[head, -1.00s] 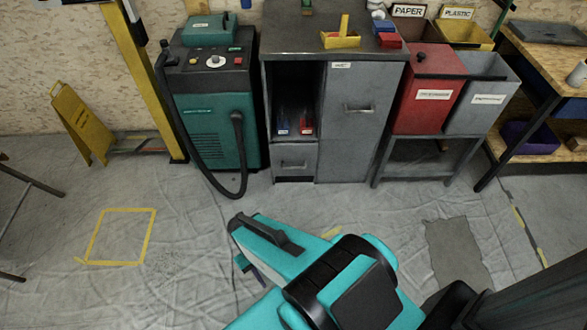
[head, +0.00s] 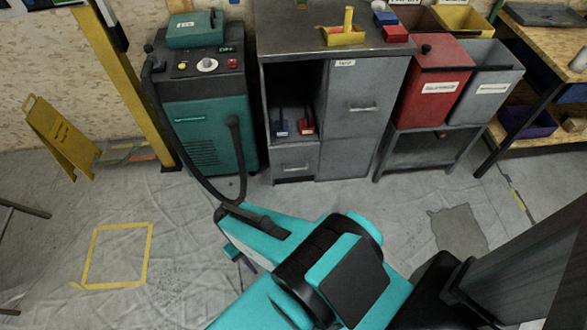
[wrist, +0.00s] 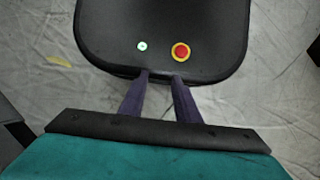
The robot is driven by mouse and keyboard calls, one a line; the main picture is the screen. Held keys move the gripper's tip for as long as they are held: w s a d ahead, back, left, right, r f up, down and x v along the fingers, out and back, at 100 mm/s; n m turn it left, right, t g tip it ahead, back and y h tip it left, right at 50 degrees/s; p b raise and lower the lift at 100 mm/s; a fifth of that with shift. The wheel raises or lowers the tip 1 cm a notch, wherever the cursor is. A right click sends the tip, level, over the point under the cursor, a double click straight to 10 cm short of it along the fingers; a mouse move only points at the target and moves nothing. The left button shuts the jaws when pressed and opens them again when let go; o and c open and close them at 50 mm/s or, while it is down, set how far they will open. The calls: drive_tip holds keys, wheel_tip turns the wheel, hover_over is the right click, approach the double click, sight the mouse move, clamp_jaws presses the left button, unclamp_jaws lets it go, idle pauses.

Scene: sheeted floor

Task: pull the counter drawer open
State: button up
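The grey metal counter (head: 366,135) stands against the back wall in the head view. Its small drawer (head: 294,163) is at the lower left, under an open shelf, and looks shut. A bar handle shows on the drawer's front. A taller door with its own handle (head: 362,107) fills the counter's right side. My gripper's two purple fingers (wrist: 160,77) are apart and empty in the wrist view. In the head view my gripper is mostly hidden behind my arm, low over the floor and well short of the drawer.
A green machine (head: 205,130) with a hanging black hose stands left of the counter. Red (head: 425,90) and grey bins on a stand are at its right. A yellow folding sign (head: 60,138) stands at far left. The floor before the drawer is clear.

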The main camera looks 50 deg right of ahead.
drive_tip(key=shift+a, duration=0.2)
drive_tip(key=shift+w+f, duration=0.1)
drive_tip(key=shift+f, duration=0.05)
